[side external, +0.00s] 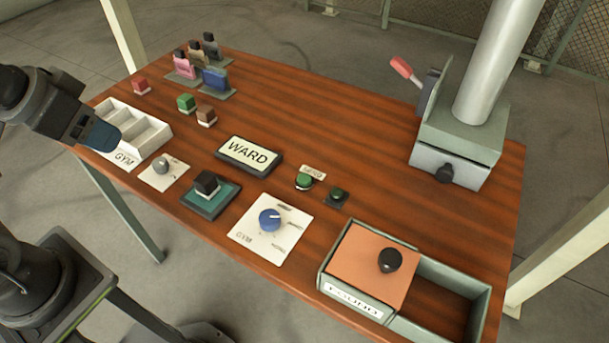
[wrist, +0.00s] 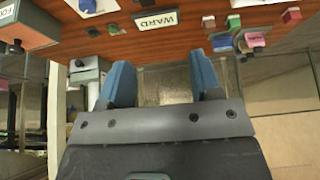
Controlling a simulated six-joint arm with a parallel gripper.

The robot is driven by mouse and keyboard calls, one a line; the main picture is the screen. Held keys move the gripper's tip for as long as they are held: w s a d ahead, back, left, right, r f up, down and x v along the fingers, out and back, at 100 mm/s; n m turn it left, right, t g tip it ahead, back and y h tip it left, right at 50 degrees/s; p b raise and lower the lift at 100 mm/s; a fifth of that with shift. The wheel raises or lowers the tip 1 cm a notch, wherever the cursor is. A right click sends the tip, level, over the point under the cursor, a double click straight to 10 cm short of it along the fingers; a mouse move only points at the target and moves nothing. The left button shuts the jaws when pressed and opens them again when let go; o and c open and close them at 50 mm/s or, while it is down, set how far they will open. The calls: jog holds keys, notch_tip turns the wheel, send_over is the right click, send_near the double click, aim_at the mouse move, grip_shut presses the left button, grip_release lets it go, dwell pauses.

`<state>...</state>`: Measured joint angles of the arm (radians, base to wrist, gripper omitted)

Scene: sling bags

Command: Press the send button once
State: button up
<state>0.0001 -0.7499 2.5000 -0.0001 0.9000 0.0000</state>
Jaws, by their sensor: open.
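A round green button (side external: 303,181) sits on the table right of the WARD sign, with a small white label (side external: 313,172) behind it whose letters are hard to read. A darker green button or lamp (side external: 338,195) on a dark base is just to its right. My gripper (side external: 104,134) is at the table's left end, above the white tray, well away from the green button. In the wrist view my gripper (wrist: 162,82) has its two blue fingers wide apart with nothing between them.
The WARD sign (side external: 249,155), a black block on a green pad (side external: 228,197), a blue dial card (side external: 262,247) and an orange-lidded box (side external: 353,257) stand near the front. A lever machine (side external: 460,150) is at the back right. The table's middle back is clear.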

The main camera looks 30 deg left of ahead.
grip_shut()
dwell(0.3)
dwell(1.1)
